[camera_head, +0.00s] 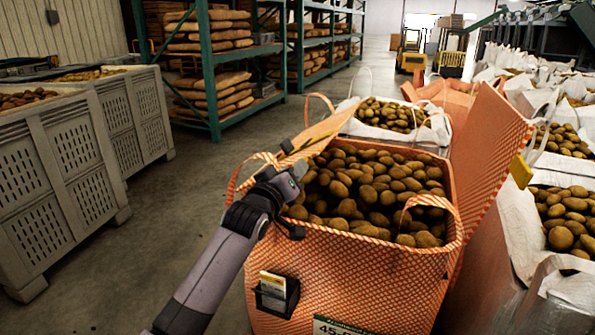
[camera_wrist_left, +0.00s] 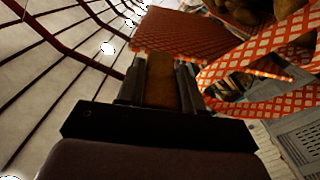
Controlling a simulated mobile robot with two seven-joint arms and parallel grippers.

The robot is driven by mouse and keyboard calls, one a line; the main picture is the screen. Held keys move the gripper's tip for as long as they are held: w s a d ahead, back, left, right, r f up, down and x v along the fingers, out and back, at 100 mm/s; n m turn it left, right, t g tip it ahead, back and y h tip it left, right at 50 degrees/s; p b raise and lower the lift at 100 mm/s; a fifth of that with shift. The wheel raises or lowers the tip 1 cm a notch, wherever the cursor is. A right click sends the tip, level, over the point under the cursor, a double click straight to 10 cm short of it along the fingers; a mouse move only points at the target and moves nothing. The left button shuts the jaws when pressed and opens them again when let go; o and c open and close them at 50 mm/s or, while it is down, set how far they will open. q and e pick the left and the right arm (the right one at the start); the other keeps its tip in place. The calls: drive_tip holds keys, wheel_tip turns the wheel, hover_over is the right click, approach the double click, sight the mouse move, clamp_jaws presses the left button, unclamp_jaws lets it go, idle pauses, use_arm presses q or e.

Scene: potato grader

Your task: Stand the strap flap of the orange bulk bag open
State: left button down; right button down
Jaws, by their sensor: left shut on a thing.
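The orange bulk bag (camera_head: 350,275), in an orange-and-white weave, stands in front of me full of potatoes. A narrow flap (camera_head: 328,129) slants up from its left rim, above the potatoes. My left gripper (camera_head: 297,152) is shut at the flap's near end. In the left wrist view a brown piece (camera_wrist_left: 161,80) sits between the fingers (camera_wrist_left: 160,75), and an orange woven panel (camera_wrist_left: 185,35) spreads beyond them. A wide orange flap (camera_head: 490,140) stands tilted outward on the bag's right side, with a yellow tab (camera_head: 520,171). My right gripper is not in view.
Strap loops (camera_head: 440,204) arch over the bag's rim. White potato bags (camera_head: 553,170) crowd the right, and another (camera_head: 350,127) stands behind. Grey slatted crates (camera_head: 55,175) stand left, with a green rack (camera_head: 212,75) behind. The floor between crates and bag is clear.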

use_arm(q)
drive_tip(key=shift+a+r, duration=0.25)
drive_tip(key=shift+r, duration=0.1)
drive_tip(key=c, duration=0.7)
unclamp_jaws()
drive_tip(key=shift+s, duration=0.1)
drive_tip(key=shift+p+v, duration=0.6)
drive_tip(key=shift+v, duration=2.85)
drive_tip(key=shift+a, duration=0.1)
